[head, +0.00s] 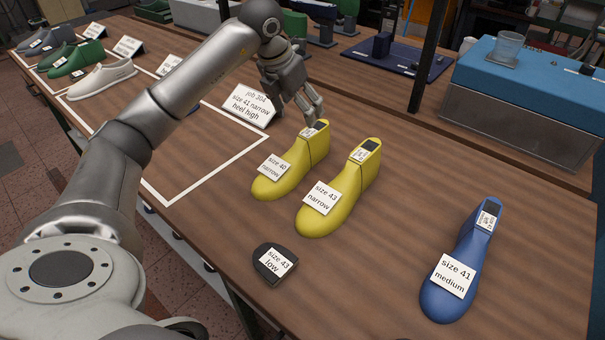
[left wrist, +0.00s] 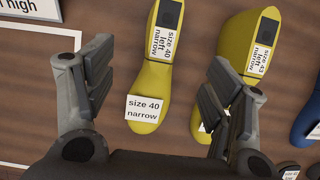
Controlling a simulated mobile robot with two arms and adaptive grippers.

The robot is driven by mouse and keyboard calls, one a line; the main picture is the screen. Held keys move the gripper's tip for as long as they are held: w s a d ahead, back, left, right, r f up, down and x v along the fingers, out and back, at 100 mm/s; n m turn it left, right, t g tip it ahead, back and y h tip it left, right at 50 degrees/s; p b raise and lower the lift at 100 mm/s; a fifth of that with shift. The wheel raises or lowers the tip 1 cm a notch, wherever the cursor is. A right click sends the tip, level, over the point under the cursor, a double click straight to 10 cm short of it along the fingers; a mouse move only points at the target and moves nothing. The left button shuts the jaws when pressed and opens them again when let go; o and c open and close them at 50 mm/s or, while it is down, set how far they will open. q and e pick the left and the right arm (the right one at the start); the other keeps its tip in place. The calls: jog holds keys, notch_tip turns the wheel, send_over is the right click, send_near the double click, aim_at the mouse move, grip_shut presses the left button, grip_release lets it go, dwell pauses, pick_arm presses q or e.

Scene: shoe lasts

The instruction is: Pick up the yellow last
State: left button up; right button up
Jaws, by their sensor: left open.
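Two yellow lasts stand side by side on the wooden table. The left one (head: 285,172), labelled size 40 narrow, also shows in the left wrist view (left wrist: 151,85). The right one (head: 345,193) is labelled size 43 narrow and shows partly behind a finger in the left wrist view (left wrist: 238,40). My left gripper (head: 311,114) is over the heel end of the size 40 last in the head view. In the left wrist view its open fingers (left wrist: 158,78) lie either side of that last, with nothing held. My right gripper is not in view.
A card reading job 304, size 41 narrow, heel high (head: 250,107) stands behind the white-outlined area. A black heel piece labelled size 43 low (head: 258,262) lies in front. A blue last labelled size 41 medium (head: 455,258) is at right. Shoes (head: 102,78) stand far left.

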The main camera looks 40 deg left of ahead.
aim_at(304, 134)
pick_arm(q)
notch_tip(304, 134, down, 3)
jog(key=shift+f+b, duration=0.15)
jog(key=shift+b, duration=0.7)
jog(key=x, duration=0.5)
jog(key=shift+f, duration=0.1)
jog(key=shift+d+p+x, duration=0.15)
jog(key=shift+p+x, duration=0.25)
jog(key=shift+x, duration=0.95)
jog(key=shift+d+p+x, duration=0.1)
jog(key=shift+p+x, duration=0.3)
jog(key=shift+x, duration=0.95)
jog(key=shift+s, duration=0.1)
jog(key=c, duration=1.6)
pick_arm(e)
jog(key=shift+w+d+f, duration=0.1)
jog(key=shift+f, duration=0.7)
